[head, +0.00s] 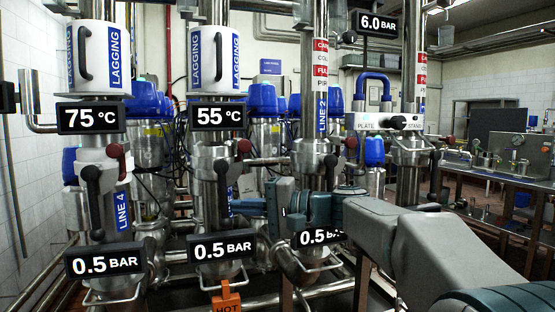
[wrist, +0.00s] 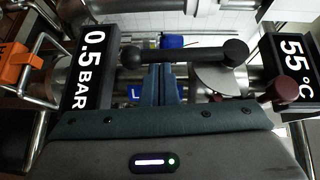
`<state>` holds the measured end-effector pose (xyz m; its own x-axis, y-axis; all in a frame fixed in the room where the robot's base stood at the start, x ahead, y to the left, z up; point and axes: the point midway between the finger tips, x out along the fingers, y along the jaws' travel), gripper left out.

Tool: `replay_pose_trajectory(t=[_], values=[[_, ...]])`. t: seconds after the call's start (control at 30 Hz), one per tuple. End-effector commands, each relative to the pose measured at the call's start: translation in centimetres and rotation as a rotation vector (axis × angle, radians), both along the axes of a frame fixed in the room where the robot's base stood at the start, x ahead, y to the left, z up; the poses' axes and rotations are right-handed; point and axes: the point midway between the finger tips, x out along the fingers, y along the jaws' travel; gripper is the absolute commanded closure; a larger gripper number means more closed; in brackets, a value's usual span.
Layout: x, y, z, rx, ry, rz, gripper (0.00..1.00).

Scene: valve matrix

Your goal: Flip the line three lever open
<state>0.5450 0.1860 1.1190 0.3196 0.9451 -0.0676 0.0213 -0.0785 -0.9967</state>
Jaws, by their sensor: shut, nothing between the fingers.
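The line three column, second from the left, carries a 55 °C sign (head: 221,115) and a 0.5 BAR sign (head: 222,247). Its black lever (head: 222,188) hangs down along the pipe from its upper pivot. In the wrist view the lever (wrist: 185,53) lies across the picture, with its free end left and its pivot end right. My gripper (head: 240,206) reaches in from the right, close beside the lever. In the wrist view my gripper's fingers (wrist: 161,75) are together and empty, with tips at the lever's shaft; I cannot tell whether they touch it.
The line 4 column with its own black lever (head: 93,190) stands to the left. The line 2 column (head: 312,160) stands behind my wrist. An orange HOT tag (head: 226,298) hangs below the lower sign. A dark red knob (wrist: 280,92) sits near the lever's pivot end.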

Motion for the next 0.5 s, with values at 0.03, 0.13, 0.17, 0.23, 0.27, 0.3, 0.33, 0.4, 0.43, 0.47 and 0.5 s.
replay_pose_trajectory(t=[0.03,0.13,0.17,0.23,0.27,0.3,0.33,0.4,0.43,0.47,0.5], values=[[-0.2,0.6,-0.3,-0.001,-0.001,0.008,1.00],[-0.4,1.1,-0.3,-0.002,-0.001,0.014,1.00],[-0.4,1.2,-0.3,-0.002,-0.001,0.015,1.00],[-0.5,1.4,-0.3,-0.002,-0.001,0.017,1.00],[-0.5,1.4,-0.3,-0.002,-0.001,0.017,1.00],[-0.5,1.5,-0.3,-0.003,0.000,0.018,1.00],[-0.5,1.5,-0.3,-0.003,0.000,0.019,1.00],[-0.5,1.6,-0.3,-0.003,0.000,0.019,1.00],[-0.5,1.6,-0.3,-0.003,0.000,0.020,1.00],[-0.5,1.6,-0.3,-0.004,0.001,0.020,1.00],[-0.5,1.6,-0.3,-0.004,0.001,0.020,1.00]])
